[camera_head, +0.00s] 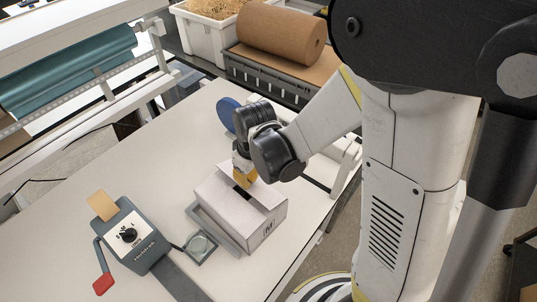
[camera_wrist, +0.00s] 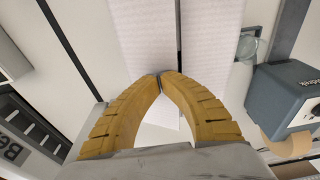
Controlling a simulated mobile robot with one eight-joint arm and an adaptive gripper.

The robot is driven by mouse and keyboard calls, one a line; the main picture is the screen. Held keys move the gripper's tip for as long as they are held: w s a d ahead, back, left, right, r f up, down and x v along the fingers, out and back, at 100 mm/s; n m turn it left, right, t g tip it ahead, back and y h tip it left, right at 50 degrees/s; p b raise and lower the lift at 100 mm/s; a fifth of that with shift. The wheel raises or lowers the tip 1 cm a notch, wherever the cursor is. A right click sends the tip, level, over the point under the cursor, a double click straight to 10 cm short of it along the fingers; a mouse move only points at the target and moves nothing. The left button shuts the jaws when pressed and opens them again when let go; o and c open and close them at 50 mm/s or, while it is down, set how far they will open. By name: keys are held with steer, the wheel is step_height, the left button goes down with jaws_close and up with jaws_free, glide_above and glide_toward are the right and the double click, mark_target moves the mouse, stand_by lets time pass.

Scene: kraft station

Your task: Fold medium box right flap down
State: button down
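The medium white box, marked M (camera_head: 268,228), stands on the pale table. Its left top flap (camera_head: 222,205) lies roughly flat, and a narrow dark gap runs along the top beside the right flap (camera_head: 268,196). I cannot tell exactly how far the right flap is tilted. My gripper (camera_head: 243,182) points down over the far part of the box top and partly hides it. In the wrist view, the yellow fingers of my gripper (camera_wrist: 161,76) meet at their tips with nothing seen between them. White box panels (camera_wrist: 146,35) lie beyond the tips, split by the dark gap.
A grey tape dispenser (camera_head: 130,236) with a red handle stands left of the box. A grey frame (camera_head: 212,228) lies along the box's left side. A blue disc (camera_head: 228,112) is behind the gripper.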

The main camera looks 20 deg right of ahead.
steer(key=shift+f+b, duration=1.05)
steer(key=shift+f, duration=0.05)
stand_by(0.3)
steer(key=shift+r, duration=0.15)
step_height(320, 180, up, 9)
steer(key=p, duration=0.6)
stand_by(0.4)
steer(key=shift+s, duration=0.1)
